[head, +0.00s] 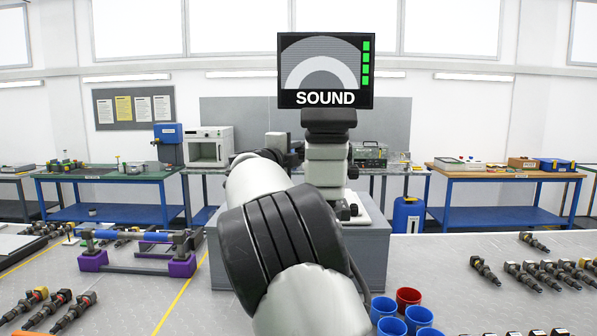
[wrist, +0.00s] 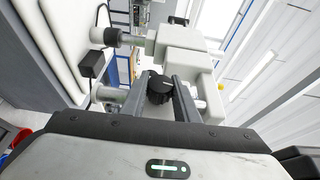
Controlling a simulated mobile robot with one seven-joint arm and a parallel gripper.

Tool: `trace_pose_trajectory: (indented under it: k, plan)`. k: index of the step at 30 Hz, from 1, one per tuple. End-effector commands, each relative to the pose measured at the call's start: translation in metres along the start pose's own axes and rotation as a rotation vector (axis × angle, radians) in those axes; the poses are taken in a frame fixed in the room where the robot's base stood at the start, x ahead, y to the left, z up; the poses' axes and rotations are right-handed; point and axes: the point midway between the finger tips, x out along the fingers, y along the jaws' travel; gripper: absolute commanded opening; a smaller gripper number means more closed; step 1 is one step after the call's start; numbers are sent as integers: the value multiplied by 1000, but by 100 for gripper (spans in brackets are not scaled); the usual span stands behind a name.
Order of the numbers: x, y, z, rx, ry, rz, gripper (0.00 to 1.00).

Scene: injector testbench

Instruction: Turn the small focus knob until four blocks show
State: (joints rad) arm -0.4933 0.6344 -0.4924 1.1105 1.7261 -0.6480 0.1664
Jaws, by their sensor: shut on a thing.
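The microscope (head: 326,165) stands on a grey block, with a screen (head: 326,98) on top. The screen reads "SOUND" below a grey arch, with a column of several lit green blocks (head: 366,63) at its right side. In the wrist view the microscope body (wrist: 185,45) lies tilted. A small black ribbed knob (wrist: 158,88) with a white mark sits between the two fingers of my gripper (wrist: 160,92), which is shut on it. In the head view my arm hides the gripper and the knob.
Blue cups (head: 391,327) and a red cup (head: 408,298) stand right of my arm. Injectors (head: 545,272) lie on the bench at right and others at left. A rack with purple feet (head: 93,260) stands at left. Bare bench lies right of the microscope.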

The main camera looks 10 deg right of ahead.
Motion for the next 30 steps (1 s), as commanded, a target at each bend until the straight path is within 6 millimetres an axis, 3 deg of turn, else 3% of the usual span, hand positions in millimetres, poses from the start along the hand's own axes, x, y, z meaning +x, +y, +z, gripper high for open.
trace_pose_trajectory:
  k: [1,5,18,30]
  plan:
    - [0,15,0,16,-1,-37,5]
    - [0,16,0,58,-1,-137,5]
    - [1,8,0,202,0,-489,5]
    - [0,2,0,281,0,-678,5]
